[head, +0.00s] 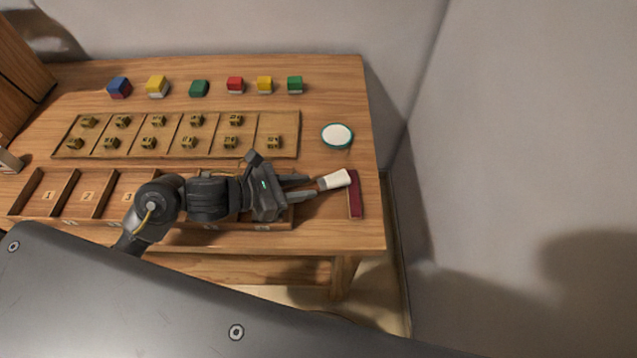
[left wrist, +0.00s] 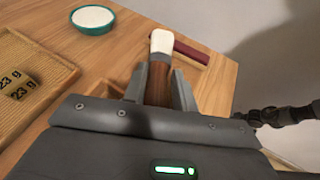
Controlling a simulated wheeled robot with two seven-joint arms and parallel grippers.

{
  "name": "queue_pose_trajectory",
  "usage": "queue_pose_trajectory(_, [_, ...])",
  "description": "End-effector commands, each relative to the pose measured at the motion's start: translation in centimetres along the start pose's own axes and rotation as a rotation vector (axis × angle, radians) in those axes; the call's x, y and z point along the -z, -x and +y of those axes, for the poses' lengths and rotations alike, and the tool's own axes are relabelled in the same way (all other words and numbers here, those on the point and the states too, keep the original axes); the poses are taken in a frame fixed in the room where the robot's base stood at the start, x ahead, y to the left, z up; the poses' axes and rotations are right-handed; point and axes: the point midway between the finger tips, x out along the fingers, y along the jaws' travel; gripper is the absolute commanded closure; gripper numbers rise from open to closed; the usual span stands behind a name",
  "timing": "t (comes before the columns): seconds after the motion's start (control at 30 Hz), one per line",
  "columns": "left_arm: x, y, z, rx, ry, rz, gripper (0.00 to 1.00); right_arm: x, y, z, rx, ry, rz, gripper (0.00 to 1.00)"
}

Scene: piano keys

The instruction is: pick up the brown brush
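The brown brush has a brown handle, a grey ferrule and white bristles (head: 334,180). It lies toward the table's right front, bristles pointing right. In the left wrist view the handle (left wrist: 158,88) runs between the two fingers, with the bristles beyond the tips. My left gripper (head: 304,187) is around the handle at table level; it also shows in the left wrist view (left wrist: 162,80). The fingers look close to the handle's sides, but I cannot tell whether they touch it. My right gripper is not shown clearly in either view.
A dark red bar (head: 355,195) lies just beyond the bristles. A white-topped teal round dish (head: 337,135) stands behind. A tray of brass weights (head: 288,118), a numbered wooden box (head: 75,193) and several coloured blocks (head: 235,85) occupy the table. The table's right edge is near.

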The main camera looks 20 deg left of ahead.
Motion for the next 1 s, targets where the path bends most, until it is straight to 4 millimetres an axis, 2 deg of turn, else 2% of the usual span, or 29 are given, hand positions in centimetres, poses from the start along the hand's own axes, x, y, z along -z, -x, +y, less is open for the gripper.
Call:
queue_pose_trajectory(0.03, [0.0,0.0,0.0,0.0,0.0,0.0,0.9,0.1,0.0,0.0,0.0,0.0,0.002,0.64])
queue_pose_trajectory(0.1, [0.0,0.0,0.0,0.0,0.0,0.0,0.99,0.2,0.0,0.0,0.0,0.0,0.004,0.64])
queue_pose_trajectory(0.47, [-0.6,0.3,0.1,-0.001,-0.003,-0.001,0.99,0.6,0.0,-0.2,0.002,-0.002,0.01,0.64])
queue_pose_trajectory(0.67, [-2.9,1.2,0.2,-0.001,-0.01,-0.002,0.99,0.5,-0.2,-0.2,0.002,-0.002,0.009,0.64])
queue_pose_trajectory(0.77, [-4.5,2.5,-1.2,0.002,-0.01,-0.002,0.99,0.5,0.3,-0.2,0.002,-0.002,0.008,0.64])
queue_pose_trajectory(0.9, [-6.8,4.3,-2.7,0.003,0.006,0.002,0.99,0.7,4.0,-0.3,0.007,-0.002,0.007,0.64])
queue_pose_trajectory(1.0, [-8.1,5.3,-3.7,0.003,0.008,0.002,0.99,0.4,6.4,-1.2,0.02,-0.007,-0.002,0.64])
